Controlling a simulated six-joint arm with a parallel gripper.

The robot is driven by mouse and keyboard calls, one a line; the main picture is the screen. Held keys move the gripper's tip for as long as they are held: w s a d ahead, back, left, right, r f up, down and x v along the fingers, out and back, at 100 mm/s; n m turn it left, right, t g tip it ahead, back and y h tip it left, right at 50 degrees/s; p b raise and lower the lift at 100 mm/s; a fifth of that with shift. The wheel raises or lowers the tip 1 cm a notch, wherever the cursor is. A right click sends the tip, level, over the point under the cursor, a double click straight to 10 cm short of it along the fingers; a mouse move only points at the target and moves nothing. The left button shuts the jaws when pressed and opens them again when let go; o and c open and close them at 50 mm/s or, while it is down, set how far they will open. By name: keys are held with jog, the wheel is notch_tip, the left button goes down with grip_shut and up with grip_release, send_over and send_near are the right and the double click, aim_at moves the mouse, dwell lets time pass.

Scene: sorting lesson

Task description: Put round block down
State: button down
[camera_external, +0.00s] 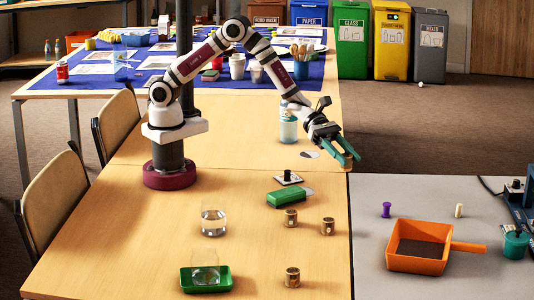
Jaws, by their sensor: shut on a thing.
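My gripper (346,154), with teal fingers, is raised in the air near the table's right edge and points down to the right. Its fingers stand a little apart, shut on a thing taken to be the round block. Several short round brown pieces stand upright on the wooden table, apart from my gripper: one at centre right (290,219), one at the right (328,227) and one near the front (292,277).
Another glass stands in a green tray (222,288). A bottle (288,124) is left of my gripper. An orange dustpan (400,264) lies on the grey table, with free room behind it.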

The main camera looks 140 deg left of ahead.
jog(key=a+n+y, duration=0.2)
jog(key=a, duration=0.4)
send_over(380, 204)
notch_tip(380, 204, down, 12)
jog(key=shift+r, duration=0.1)
notch_tip(380, 204, down, 3)
jog(key=shift+f, duration=0.5)
jog(key=shift+f, duration=0.15)
jog(key=shift+c, duration=2.4)
grip_release()
